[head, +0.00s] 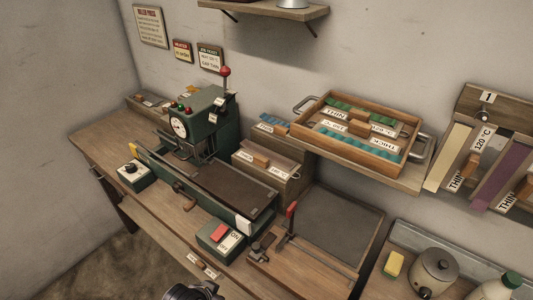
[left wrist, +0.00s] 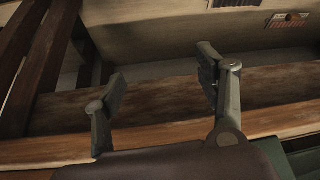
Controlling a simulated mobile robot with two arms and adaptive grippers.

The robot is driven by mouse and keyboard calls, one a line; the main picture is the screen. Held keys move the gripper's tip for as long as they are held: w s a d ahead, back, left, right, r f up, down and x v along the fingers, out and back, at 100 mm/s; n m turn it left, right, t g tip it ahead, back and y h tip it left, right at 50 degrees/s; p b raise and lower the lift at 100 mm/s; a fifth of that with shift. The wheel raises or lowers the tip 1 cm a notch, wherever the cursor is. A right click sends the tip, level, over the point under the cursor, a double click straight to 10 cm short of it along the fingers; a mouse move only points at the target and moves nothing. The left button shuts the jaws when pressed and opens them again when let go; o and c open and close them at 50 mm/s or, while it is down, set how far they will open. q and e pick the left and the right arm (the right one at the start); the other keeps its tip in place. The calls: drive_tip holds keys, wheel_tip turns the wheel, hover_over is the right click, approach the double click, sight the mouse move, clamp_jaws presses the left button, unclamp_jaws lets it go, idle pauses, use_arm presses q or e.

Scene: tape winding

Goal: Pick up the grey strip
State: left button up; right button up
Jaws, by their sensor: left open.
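I cannot pick out a grey strip for certain in either view. In the head view a pale cream-grey strip (head: 448,157) and a purple strip (head: 501,176) hang on the wall rack at the right. A wooden tray (head: 318,104) on the shelf holds green and teal pieces with THIN and THICK labels. My left gripper (left wrist: 162,80) is open in the left wrist view, with nothing between its fingers and wooden planks beyond them. It is not clearly seen in the head view. My right gripper is in neither view.
The green roller press (head: 205,118) with its dark bed (head: 222,184) stands on the wooden bench (head: 108,140). A control box with a red button (head: 219,233) is in front. A dark board (head: 343,220), a yellow block (head: 394,263) and a kettle-like pot (head: 434,270) lie to the right.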

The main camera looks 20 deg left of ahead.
use_arm(q)
wheel_tip(320, 180, up, 12)
drive_tip(key=w+t+p, duration=0.1)
drive_tip(key=p, duration=0.1)
drive_tip(key=m+t+h, duration=0.2)
drive_tip(key=t+h, duration=0.2)
drive_tip(key=t, duration=0.2)
approach(261, 157)
drive_tip(key=w, duration=0.1)
drive_tip(key=d+f+p, duration=0.1)
drive_tip(key=w+d+p, duration=0.1)
drive_tip(key=shift+w+f+t, duration=0.25)
drive_tip(key=shift+w+t, duration=0.05)
drive_tip(key=shift+w, duration=0.1)
drive_tip(key=shift+a+p+x, duration=0.15)
drive_tip(key=shift+p+x, duration=0.3)
drive_tip(key=shift+x, duration=0.7)
drive_tip(key=shift+a+p+x, duration=0.2)
drive_tip(key=shift+p+x, duration=0.25)
drive_tip(key=shift+x, duration=0.7)
drive_tip(key=shift+w+d+f, duration=0.2)
drive_tip(key=shift+w+f, duration=0.2)
drive_tip(key=shift+w, duration=0.2)
drive_tip(key=c, duration=1.3)
drive_tip(key=shift+r, duration=0.1)
